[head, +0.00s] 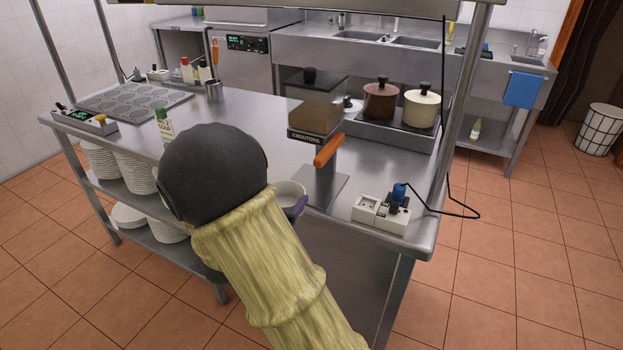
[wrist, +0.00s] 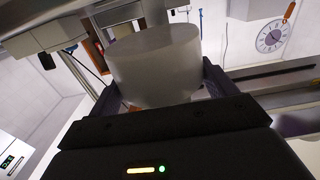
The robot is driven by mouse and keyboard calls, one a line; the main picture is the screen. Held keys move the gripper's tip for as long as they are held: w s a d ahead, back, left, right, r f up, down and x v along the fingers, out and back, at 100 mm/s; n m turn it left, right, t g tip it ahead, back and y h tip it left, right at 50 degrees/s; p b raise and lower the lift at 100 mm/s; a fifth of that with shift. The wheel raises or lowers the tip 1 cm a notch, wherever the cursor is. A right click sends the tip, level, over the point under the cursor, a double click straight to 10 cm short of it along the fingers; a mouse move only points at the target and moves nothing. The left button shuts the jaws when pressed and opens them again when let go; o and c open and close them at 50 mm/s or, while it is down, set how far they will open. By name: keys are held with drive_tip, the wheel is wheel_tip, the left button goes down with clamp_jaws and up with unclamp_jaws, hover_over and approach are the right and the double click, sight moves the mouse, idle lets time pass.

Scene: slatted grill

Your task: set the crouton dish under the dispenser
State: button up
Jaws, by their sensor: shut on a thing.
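The crouton dispenser (head: 318,118) stands at the front edge of the steel counter, with a hopper lettered CROUTONS, an orange lever and a flat base plate. The pale crouton dish (head: 290,190) shows partly behind my arm, just left of the dispenser's base plate. My gripper (head: 292,205) is mostly hidden by my arm; a purple finger shows beside the dish. In the wrist view the dish (wrist: 155,62) sits between the two dark fingers, and my gripper (wrist: 162,85) is shut on it. I cannot tell whether the dish touches the counter.
A power strip (head: 381,212) with a blue plug and black cord lies right of the dispenser. Two pots (head: 381,102) stand on a hob behind it. The counter between is mostly clear.

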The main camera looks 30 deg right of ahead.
drive_tip(key=x, duration=1.4)
drive_tip(key=shift+w+d+p, duration=0.15)
drive_tip(key=shift+d+p, duration=0.05)
drive_tip(key=shift+p, duration=0.1)
drive_tip(key=f, duration=0.3)
drive_tip(key=shift+w+d, duration=0.3)
drive_tip(key=shift+d, duration=0.1)
drive_tip(key=shift+f, duration=0.25)
drive_tip(key=shift+f, duration=0.25)
drive_tip(key=o, duration=0.9)
drive_tip(key=shift+r, duration=0.1)
